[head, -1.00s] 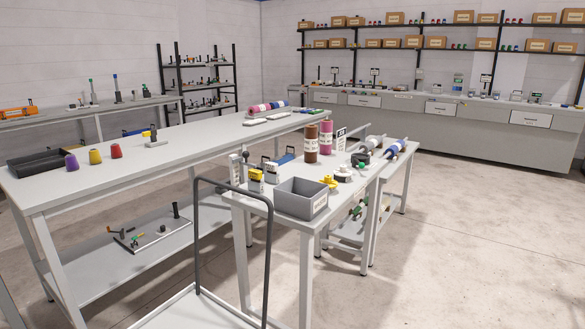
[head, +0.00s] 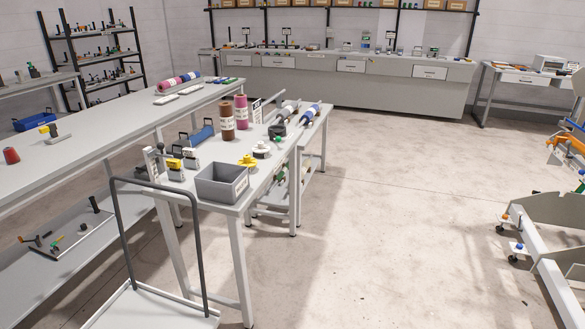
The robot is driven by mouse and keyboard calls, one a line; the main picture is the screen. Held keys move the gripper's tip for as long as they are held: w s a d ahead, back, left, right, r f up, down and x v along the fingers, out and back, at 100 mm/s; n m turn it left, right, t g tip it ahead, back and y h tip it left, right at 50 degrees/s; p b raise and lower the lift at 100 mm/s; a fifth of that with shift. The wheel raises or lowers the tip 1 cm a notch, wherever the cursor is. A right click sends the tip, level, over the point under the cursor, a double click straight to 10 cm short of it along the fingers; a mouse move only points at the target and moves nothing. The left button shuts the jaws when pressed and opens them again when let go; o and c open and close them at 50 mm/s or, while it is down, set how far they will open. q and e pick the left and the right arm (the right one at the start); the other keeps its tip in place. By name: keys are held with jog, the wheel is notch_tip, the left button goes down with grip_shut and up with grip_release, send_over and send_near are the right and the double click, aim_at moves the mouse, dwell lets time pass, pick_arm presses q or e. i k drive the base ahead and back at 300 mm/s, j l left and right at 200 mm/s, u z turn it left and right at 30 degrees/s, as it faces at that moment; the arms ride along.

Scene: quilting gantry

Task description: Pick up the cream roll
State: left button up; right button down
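I cannot pick out a cream roll for certain in the head view. A brown roll (head: 227,121) and a magenta roll (head: 241,111) stand upright on the small table (head: 226,207). Behind them to the right, a blue-and-white roll (head: 308,113) and a darker roll with a pale part (head: 289,111) lie on their sides; the darker one's colour is hard to tell. Pink and purple rolls (head: 178,82) lie at the far end of the long table (head: 95,128). Neither of my grippers is in view.
A grey bin (head: 222,185) sits at the small table's front edge. A trolley with a dark handle (head: 198,235) stands before it. The floor (head: 400,190) to the right is open, up to a white frame (head: 545,260) at the right edge.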

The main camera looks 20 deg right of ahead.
aim_at(306, 163)
jog(key=l+u, duration=0.1)
jog(key=u, duration=0.35)
jog(key=i+l+u, duration=0.1)
jog(key=u, duration=0.3)
jog(key=l+u, duration=0.15)
jog(key=u, duration=0.3)
jog(key=l+u, duration=0.15)
jog(key=l, duration=0.25)
jog(key=l+u, duration=0.2)
jog(key=l, duration=0.25)
jog(key=k+l+u, duration=0.15)
jog(key=l, duration=0.25)
jog(key=l+u, duration=0.2)
jog(key=l, duration=0.25)
jog(key=k+l+u, duration=0.15)
jog(key=l, duration=0.2)
jog(key=k+l+u, duration=0.2)
jog(key=l, duration=0.2)
jog(key=k+l, duration=0.1)
jog(key=l, duration=0.3)
jog(key=k+l, duration=0.15)
jog(key=l, duration=0.3)
jog(key=k+l, duration=0.1)
jog(key=l, duration=0.3)
jog(key=k+l, duration=0.15)
jog(key=l, duration=0.3)
jog(key=z, duration=2.35)
jog(key=i+l+u, duration=0.35)
jog(key=i+l, duration=0.8)
jog(key=l, duration=0.15)
